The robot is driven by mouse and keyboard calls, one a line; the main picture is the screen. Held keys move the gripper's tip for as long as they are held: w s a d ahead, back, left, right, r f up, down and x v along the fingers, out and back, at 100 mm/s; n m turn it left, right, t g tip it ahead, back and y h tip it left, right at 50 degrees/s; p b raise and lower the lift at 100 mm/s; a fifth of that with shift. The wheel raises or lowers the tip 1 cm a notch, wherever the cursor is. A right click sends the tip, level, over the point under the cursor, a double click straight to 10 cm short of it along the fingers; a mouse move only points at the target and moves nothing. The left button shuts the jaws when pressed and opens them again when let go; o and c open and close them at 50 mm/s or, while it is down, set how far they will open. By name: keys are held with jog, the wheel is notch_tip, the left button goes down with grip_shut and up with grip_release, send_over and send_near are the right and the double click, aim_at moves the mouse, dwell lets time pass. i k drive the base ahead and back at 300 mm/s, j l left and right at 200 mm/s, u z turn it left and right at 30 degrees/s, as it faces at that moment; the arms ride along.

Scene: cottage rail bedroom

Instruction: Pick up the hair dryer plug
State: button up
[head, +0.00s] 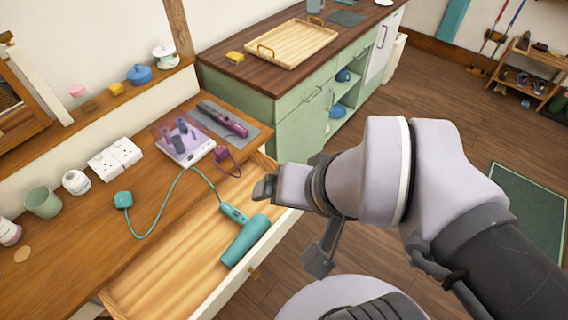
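The hair dryer plug (123,200) is a small teal block lying on the wooden worktop at the left, apart from the wall socket. A teal cord (168,205) runs from it in a loop to the teal hair dryer (243,240), which lies in the open wooden drawer (160,282). My gripper (291,225) is at the centre of the view, to the right of the hair dryer and well away from the plug. Its two fingers are spread wide with nothing between them.
A white double socket (115,158) is at the worktop's back. A green cup (43,202) and white jar (76,182) stand left of the socket. A tray with purple items (185,145), a purple plug (221,153) and a purple styling tool (225,122) lie behind the drawer.

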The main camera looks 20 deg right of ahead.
aim_at(123, 199)
jog(key=u, duration=1.3)
